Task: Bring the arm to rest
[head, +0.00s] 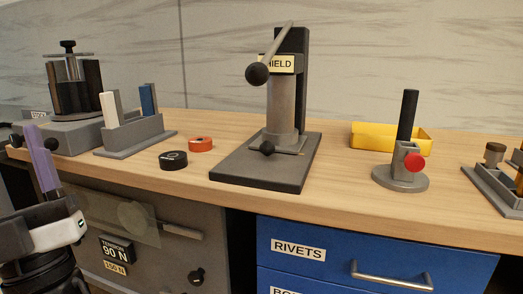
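My gripper (44,190) is at the far left in the head view, in front of the workbench (225,125) and close to its front edge. It points upward, with its pale and dark body below. A tall purple piece (42,160) stands up at its end. I cannot tell whether this is part of the fingers or something between them, so I cannot tell if the gripper is open or shut. No contact between the gripper and the bench shows.
A grey fixture (75,135) and a holder with white and blue blocks (135,135) stand behind my gripper. Black (173,160) and orange (200,144) rolls lie near a lever press (285,110). A yellow bin (390,137) and a post stand (402,175) are right. Drawers (370,255) are below.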

